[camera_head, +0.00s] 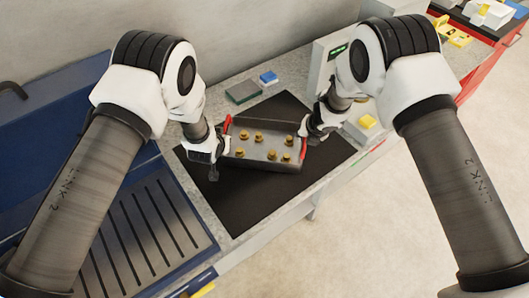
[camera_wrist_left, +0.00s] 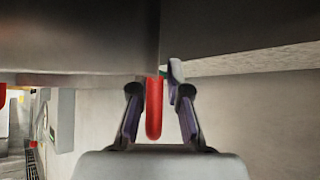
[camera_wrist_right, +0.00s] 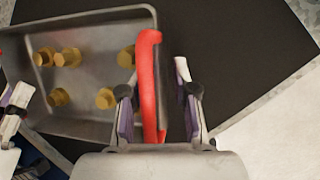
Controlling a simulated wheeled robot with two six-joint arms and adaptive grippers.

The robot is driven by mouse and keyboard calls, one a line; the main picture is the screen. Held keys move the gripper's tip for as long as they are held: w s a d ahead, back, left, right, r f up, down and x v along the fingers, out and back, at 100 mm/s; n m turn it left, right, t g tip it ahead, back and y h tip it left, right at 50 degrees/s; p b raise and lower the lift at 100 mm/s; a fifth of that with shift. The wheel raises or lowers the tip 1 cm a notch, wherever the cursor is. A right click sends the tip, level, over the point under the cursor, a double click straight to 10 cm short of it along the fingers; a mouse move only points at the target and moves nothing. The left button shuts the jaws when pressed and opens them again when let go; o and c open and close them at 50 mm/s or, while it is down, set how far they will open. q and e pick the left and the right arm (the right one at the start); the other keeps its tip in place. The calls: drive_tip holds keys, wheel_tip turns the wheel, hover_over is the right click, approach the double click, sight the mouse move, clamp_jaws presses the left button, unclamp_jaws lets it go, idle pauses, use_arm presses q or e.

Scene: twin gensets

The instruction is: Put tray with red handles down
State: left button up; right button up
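The grey metal tray (camera_head: 262,164) with red handles holds several brass fittings (camera_head: 272,155). It is over the black mat (camera_head: 255,205); contact underneath is hidden. My left gripper (camera_head: 214,170) is at the tray's left end. In the left wrist view the red handle (camera_wrist_left: 154,108) lies between the spread fingers of that gripper (camera_wrist_left: 160,112), with gaps on both sides. My right gripper (camera_head: 308,132) is at the right end. In the right wrist view the other red handle (camera_wrist_right: 149,85) lies between its spread fingers (camera_wrist_right: 158,110), nearer the left finger.
A blue block (camera_head: 268,78) and a grey-green block (camera_head: 243,92) are behind the mat. A yellow-topped box (camera_head: 367,122) is to the right. A blue cabinet with a slotted top (camera_head: 155,235) is at left. Bare mat lies in front of the tray.

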use_arm(q)
drive_tip(key=shift+o, duration=0.6)
drive_tip(key=shift+s+r, duration=0.1)
use_arm(e)
drive_tip(key=shift+o, duration=0.6)
drive_tip(key=shift+r, duration=0.2)
use_arm(q)
drive_tip(key=shift+r, duration=0.1)
use_arm(e)
drive_tip(key=shift+s+a, duration=0.1)
use_arm(q)
drive_tip(key=shift+d, duration=0.1)
drive_tip(key=shift+s+r, duration=0.1)
drive_tip(key=shift+r, duration=0.15)
drive_tip(key=v, duration=1.1)
drive_tip(key=shift+s, duration=0.25)
use_arm(e)
drive_tip(key=v, duration=1.2)
use_arm(q)
drive_tip(key=shift+r, duration=0.1)
